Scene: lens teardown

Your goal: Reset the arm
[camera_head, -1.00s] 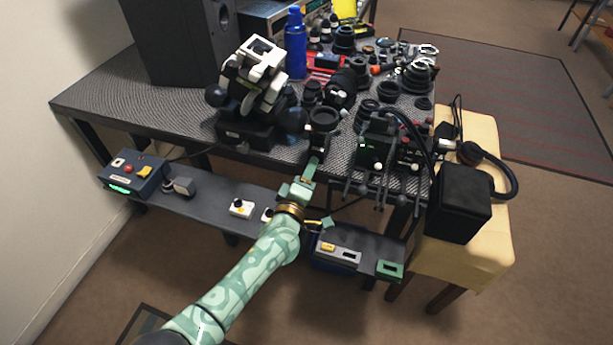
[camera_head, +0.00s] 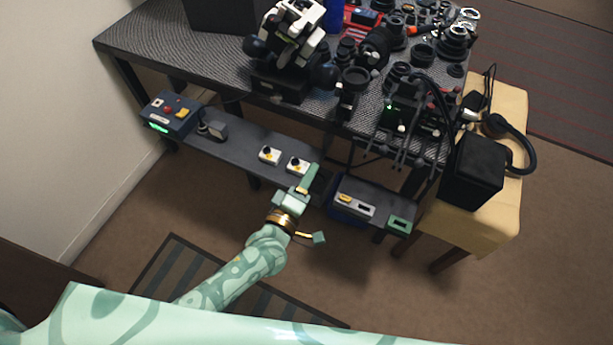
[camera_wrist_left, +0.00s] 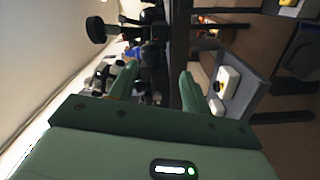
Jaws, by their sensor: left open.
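My left arm (camera_head: 232,281) is pale green with swirls and reaches up from the lower left in the head view. My left gripper (camera_head: 316,207) is open and empty, in front of the low grey shelf (camera_head: 236,146). In the left wrist view its two green fingers (camera_wrist_left: 157,80) stand well apart with nothing held between them. My right gripper is not in view.
A dark patterned table (camera_head: 150,42) carries a black and white device (camera_head: 287,47), several lens parts and a ring stand (camera_head: 354,80). The shelf holds a control box (camera_head: 170,115) and small switch boxes. A yellow stool (camera_head: 477,226) bears a black box (camera_head: 473,170).

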